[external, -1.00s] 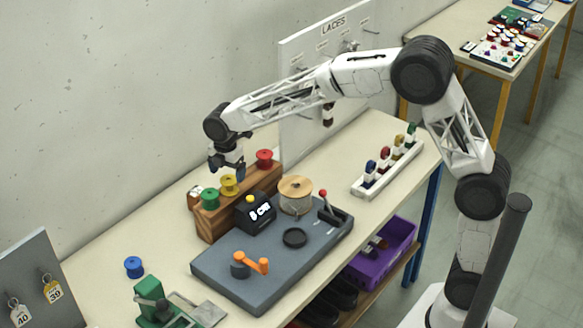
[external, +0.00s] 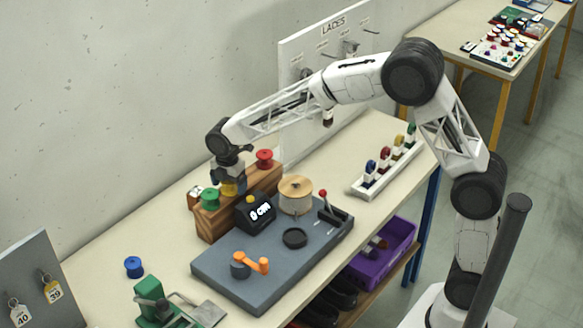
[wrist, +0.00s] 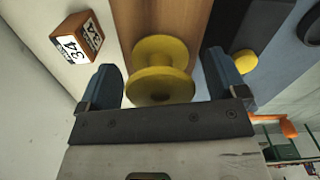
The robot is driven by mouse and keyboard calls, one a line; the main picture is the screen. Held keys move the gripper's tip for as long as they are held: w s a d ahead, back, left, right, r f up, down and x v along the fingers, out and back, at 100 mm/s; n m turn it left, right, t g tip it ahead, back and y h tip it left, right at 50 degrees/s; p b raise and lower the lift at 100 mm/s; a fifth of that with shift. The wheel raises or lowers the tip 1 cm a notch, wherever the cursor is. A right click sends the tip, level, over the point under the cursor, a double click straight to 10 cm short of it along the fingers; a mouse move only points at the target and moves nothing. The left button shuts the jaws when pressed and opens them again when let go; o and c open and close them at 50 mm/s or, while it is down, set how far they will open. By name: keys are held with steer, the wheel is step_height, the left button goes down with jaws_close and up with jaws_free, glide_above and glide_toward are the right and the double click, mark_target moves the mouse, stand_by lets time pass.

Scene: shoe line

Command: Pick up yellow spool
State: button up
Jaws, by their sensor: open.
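The yellow spool (wrist: 161,69) sits on the wooden rack (wrist: 132,18) and lies between my gripper's two blue fingers in the wrist view. In the external view the yellow spool (external: 229,188) is mostly covered by my gripper (external: 232,182), which points down over it. My gripper (wrist: 160,80) is open, with a small gap showing on each side of the spool in the wrist view.
A green spool (external: 210,198) and a red spool (external: 265,158) stand on the same rack. A box marked 34 (wrist: 77,37) is left of the rack in the wrist view. A black display box (external: 255,212) on the grey-blue board (external: 225,262) stands close in front.

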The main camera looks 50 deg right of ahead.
stand_by(0.5)
steer(key=c, duration=1)
steer(key=shift+r, duration=0.1)
steer(key=shift+r, duration=1.4)
steer(key=shift+s+r, duration=0.2)
steer(key=shift+r, duration=0.1)
steer(key=s+d+r, duration=0.1)
steer(key=s+d, duration=0.2)
steer(key=s, duration=1.2)
steer(key=shift+d+r, duration=0.2)
steer(key=shift+d, duration=0.15)
steer(key=shift+s, duration=0.1)
